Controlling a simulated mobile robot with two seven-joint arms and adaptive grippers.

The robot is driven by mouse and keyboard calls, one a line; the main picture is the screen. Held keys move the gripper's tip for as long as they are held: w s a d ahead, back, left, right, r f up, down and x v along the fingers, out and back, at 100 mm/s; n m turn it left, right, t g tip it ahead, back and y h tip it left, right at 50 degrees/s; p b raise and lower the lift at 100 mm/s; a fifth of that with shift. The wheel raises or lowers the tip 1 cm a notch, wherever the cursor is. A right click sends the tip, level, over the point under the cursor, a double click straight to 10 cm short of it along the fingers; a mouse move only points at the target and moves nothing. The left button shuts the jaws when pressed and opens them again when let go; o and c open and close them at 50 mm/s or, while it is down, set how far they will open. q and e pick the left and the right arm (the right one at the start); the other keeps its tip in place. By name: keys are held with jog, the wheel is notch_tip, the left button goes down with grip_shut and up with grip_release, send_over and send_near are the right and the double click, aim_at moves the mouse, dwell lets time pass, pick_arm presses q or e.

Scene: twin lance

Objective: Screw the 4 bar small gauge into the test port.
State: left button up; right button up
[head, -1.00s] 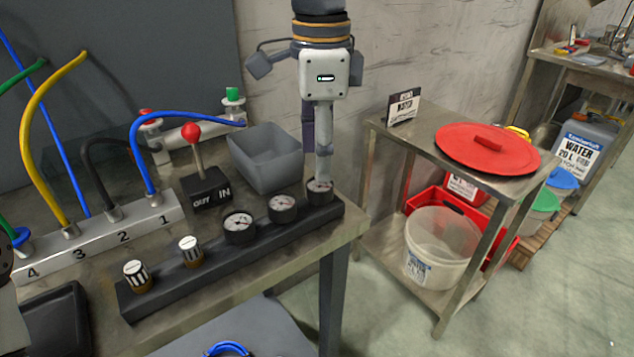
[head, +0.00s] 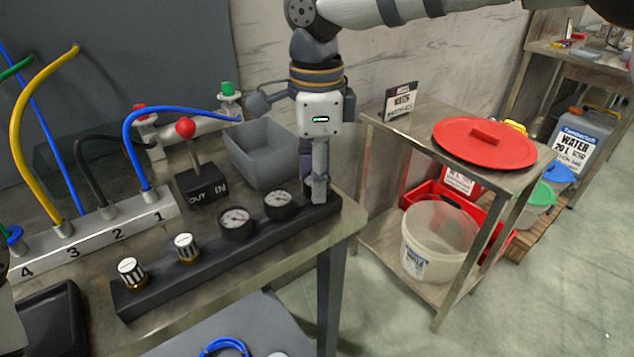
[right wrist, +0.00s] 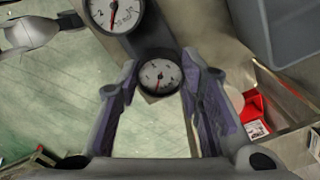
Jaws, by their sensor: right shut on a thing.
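The small round gauge with a white dial and red needle (right wrist: 160,76) is between the fingertips of my right gripper in the right wrist view. It is at the right end of the black rack (head: 205,262). In the head view my right gripper (head: 319,190) points down there, its fingers hiding the gauge. It is shut on the gauge; the range print is too small to read. Two other gauges (head: 236,222) (head: 279,204) sit beside it in the rack. I cannot identify the test port for sure. My left gripper's fingers do not show.
Striped-top fittings (head: 131,272) stand in the rack's left part. Behind are a numbered manifold (head: 88,236) with hoses, a red-knobbed OUT/IN valve block (head: 202,187) and a grey bin (head: 264,160). A steel cart (head: 395,138) with a red lid (head: 484,143) stands right.

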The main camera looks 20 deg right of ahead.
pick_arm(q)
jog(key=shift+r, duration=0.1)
pick_arm(e)
jog(key=shift+r, duration=0.1)
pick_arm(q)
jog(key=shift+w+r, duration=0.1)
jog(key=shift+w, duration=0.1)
pick_arm(e)
jog(key=shift+r, duration=0.4)
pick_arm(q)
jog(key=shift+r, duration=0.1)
pick_arm(e)
jog(key=shift+r, duration=0.15)
jog(key=shift+r+p, duration=0.35)
jog(key=shift+r, duration=1.45)
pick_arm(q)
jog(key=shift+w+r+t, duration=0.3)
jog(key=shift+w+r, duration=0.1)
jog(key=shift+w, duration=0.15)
pick_arm(e)
jog(key=shift+f, duration=0.15)
